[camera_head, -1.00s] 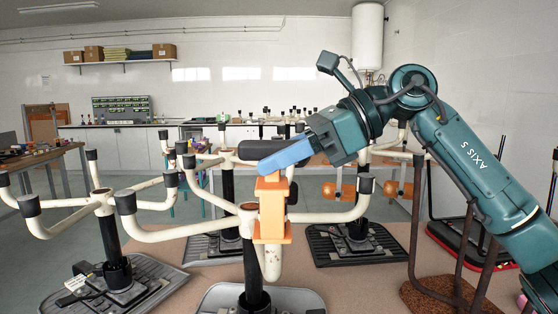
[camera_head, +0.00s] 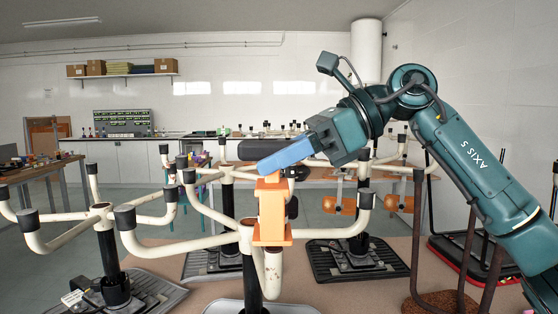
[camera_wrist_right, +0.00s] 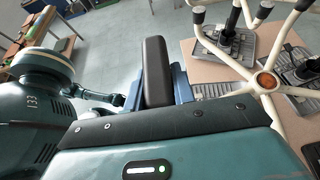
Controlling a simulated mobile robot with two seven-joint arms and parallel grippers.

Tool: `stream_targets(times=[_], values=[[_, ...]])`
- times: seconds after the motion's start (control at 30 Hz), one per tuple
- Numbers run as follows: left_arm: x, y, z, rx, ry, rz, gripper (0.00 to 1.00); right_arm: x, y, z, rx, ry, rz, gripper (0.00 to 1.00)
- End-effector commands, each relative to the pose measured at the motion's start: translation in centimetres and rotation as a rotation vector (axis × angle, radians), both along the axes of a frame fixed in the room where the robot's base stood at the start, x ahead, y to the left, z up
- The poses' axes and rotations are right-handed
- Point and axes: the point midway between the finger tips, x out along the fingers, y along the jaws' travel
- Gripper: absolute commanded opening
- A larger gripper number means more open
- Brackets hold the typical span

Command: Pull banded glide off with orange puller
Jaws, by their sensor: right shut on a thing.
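My right gripper (camera_head: 287,158), with blue fingers, is shut on the orange puller (camera_head: 272,210). The puller hangs upright below the fingers, and its long black handle (camera_head: 252,149) lies across behind them. The handle also shows between the blue fingers in the right wrist view (camera_wrist_right: 156,70). The puller is in front of the near upturned chair base and just above its front leg's bend (camera_head: 272,268). That leg's tip is hidden, so I cannot tell whether its glide is inside the puller. Other legs carry dark glides (camera_head: 125,216); I see no clear band. My left gripper is not in view.
Several upturned chair bases stand on grey ribbed seats (camera_head: 347,262) on the brown worktop (camera_head: 385,290). Their white legs crowd the left and middle. A brown tubular frame (camera_head: 418,235) stands at the right, close under my right arm.

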Motion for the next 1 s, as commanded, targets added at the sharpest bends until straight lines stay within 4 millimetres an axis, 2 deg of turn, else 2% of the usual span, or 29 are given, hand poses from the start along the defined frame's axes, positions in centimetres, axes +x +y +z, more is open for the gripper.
stream_targets(times=[0.37,1.0], values=[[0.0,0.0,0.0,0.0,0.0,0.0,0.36,0.0,0.0,0.3,0.002,-0.001,0.0,0.0],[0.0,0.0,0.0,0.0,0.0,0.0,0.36,0.0,0.0,1.8,0.002,0.0,0.0,0.0]])
